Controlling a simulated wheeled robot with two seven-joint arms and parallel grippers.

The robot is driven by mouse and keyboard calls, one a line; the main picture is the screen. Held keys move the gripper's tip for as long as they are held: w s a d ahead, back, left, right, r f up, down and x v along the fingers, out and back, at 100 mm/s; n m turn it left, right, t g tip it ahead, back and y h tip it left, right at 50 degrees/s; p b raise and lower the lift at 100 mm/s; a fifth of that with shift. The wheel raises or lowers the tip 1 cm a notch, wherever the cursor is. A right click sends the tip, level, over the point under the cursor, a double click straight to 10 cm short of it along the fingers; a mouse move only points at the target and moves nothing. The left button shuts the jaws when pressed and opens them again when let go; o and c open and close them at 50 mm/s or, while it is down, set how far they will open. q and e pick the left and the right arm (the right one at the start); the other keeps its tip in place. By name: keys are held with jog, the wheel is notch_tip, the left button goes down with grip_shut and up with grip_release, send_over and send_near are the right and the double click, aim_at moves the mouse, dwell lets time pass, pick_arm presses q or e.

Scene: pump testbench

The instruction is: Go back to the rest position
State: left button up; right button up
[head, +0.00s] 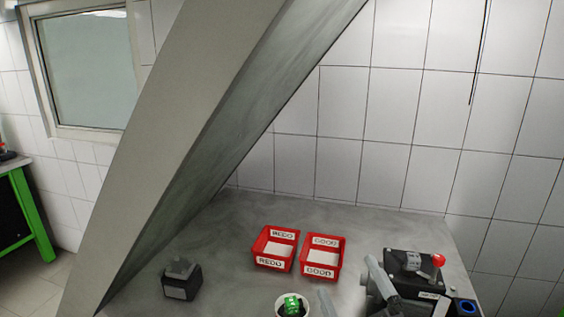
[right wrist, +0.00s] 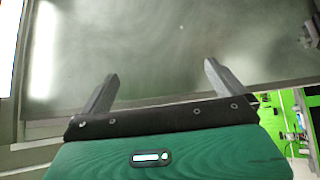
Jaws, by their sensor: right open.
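My right gripper (head: 346,276) shows at the bottom of the head view, its two grey fingers apart near the red GOOD bin, with the rest of it below the picture edge. In the right wrist view my right gripper (right wrist: 160,69) has its fingers spread wide, with nothing between them. Behind them is a plain grey-green surface. My left gripper is not in view.
On the grey table (head: 400,220) are a red REDO bin (head: 262,247), a red GOOD bin (head: 336,260), a dark box (head: 181,286), a white cup (head: 305,312) with a green part (head: 291,303), and a black device with a red button (head: 438,260). A large slanted beam (head: 185,130) hides the left side.

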jog(key=s+d+f+m+g+h, duration=0.2)
jog(key=d+f+m+g+h, duration=0.25)
jog(key=f, duration=0.45)
jog(key=s+d+f+m+g+h, duration=0.1)
jog(key=d+f+m+g+h, duration=0.3)
jog(key=f, duration=0.5)
jog(key=s+d+f+m+g, duration=0.3)
jog(key=s+f+m+g, duration=0.3)
jog(key=s+f+g, duration=0.75)
jog(key=s+f+t, duration=0.2)
jog(key=f, duration=1.3)
jog(key=s+f+t, duration=0.1)
jog(key=s+f, duration=0.1)
jog(key=f, duration=1.3)
jog(key=s+d+f+g, duration=0.1)
jog(key=s+d+f, duration=0.2)
jog(key=s+f, duration=1.7)
jog(key=shift+f+n+y, duration=0.35)
jog(key=shift+f+n, duration=0.1)
jog(key=shift+f, duration=0.15)
